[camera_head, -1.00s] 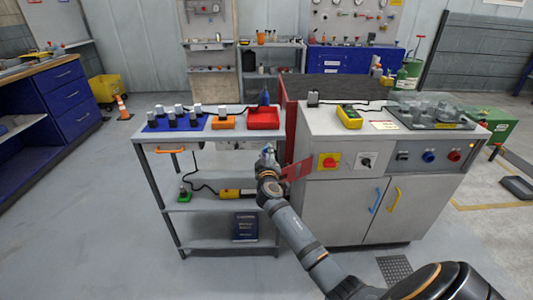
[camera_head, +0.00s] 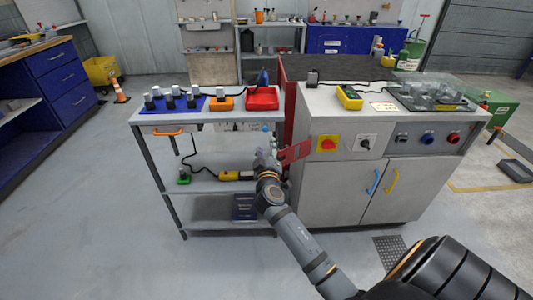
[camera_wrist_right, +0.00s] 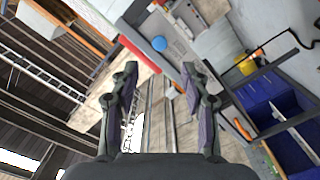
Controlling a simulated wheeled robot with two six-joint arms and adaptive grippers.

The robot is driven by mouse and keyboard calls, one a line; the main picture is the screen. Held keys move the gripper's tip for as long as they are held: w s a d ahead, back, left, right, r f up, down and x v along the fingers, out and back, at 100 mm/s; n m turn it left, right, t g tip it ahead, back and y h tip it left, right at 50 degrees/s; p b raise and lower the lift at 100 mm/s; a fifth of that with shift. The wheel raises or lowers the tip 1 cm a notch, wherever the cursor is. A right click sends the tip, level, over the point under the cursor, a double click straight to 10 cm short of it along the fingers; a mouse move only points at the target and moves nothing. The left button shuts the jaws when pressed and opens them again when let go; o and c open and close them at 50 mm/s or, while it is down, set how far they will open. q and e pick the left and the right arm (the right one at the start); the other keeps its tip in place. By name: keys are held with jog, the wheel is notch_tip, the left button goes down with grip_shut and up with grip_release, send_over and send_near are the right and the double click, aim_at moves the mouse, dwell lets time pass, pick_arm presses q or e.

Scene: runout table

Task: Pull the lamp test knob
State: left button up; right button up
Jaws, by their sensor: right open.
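A small round blue knob (camera_head: 265,127) shows just above my right gripper in the head view, by the left side of the machine cabinet. It also shows in the right wrist view (camera_wrist_right: 159,43), beyond the fingertips and roughly between them. I cannot read a label on it. My right gripper (camera_head: 266,153) is open and empty, with its two fingers (camera_wrist_right: 160,78) apart and the knob not between them. My left gripper is not in view.
A red plate (camera_head: 296,152) sticks out at the cabinet's left edge, close right of my right gripper. The grey shelf cart (camera_head: 150,143) stands left, with a blue tray and red bin (camera_head: 262,99) on top. Open floor lies in front.

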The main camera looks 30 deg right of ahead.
jog(key=v, duration=0.3)
jog(key=shift+s+a, duration=0.2)
